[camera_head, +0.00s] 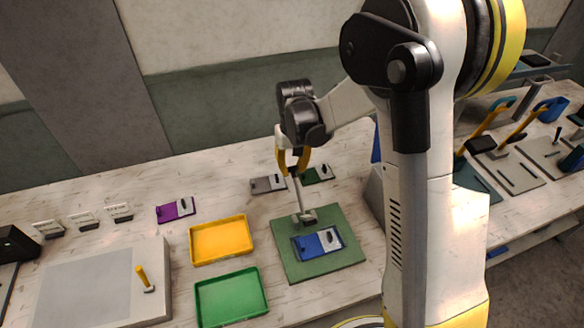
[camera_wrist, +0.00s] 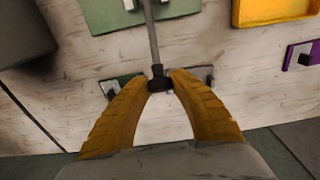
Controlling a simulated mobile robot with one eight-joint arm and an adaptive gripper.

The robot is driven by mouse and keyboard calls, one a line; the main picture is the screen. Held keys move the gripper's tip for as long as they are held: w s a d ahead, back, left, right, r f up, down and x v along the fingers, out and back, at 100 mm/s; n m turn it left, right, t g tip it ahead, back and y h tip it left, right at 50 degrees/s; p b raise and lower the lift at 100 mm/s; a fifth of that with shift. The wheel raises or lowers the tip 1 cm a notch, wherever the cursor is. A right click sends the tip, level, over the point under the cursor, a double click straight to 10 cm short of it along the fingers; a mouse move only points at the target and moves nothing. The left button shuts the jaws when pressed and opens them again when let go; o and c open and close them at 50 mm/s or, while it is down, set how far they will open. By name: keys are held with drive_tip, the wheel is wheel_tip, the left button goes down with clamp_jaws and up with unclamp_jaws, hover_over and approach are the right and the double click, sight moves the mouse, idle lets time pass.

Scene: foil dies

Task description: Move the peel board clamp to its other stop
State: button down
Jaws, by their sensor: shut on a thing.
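The peel board (camera_head: 345,262) is a green square plate on the table, with a blue and grey die (camera_head: 318,243) lying on it. The clamp (camera_head: 305,217) sits at the board's far edge, touching or close beside the die's far side. Its thin grey lever (camera_head: 298,193) stands up from it, leaning slightly. My gripper (camera_head: 294,168) is above the clamp with its yellow fingers closed around the lever's top. In the wrist view, my gripper (camera_wrist: 160,82) pinches the lever's black knob, and the shaft (camera_wrist: 151,35) runs toward the green board (camera_wrist: 105,18). The clamp's foot is out of that view.
A yellow tray (camera_head: 193,245) and a green tray (camera_head: 197,305) lie left of the board. A purple die (camera_head: 176,209), a grey die (camera_head: 268,184) and a dark green die (camera_head: 318,174) lie farther back. A pale block with a yellow-handled lever (camera_head: 143,278) is at the left.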

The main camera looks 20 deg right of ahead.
drive_tip(key=shift+s+r+t, duration=0.25)
drive_tip(key=shift+r+t, duration=0.15)
drive_tip(key=s+r+t+b, duration=0.1)
drive_tip(key=s+r+t, duration=0.3)
drive_tip(key=s, duration=0.7)
drive_tip(key=shift+s+r+t, duration=0.2)
drive_tip(key=shift+s+t, duration=0.05)
drive_tip(key=shift+t, duration=1.05)
drive_tip(key=c, duration=1.1)
unclamp_jaws()
drive_tip(key=shift+s, duration=0.1)
drive_tip(key=shift+v, duration=6)
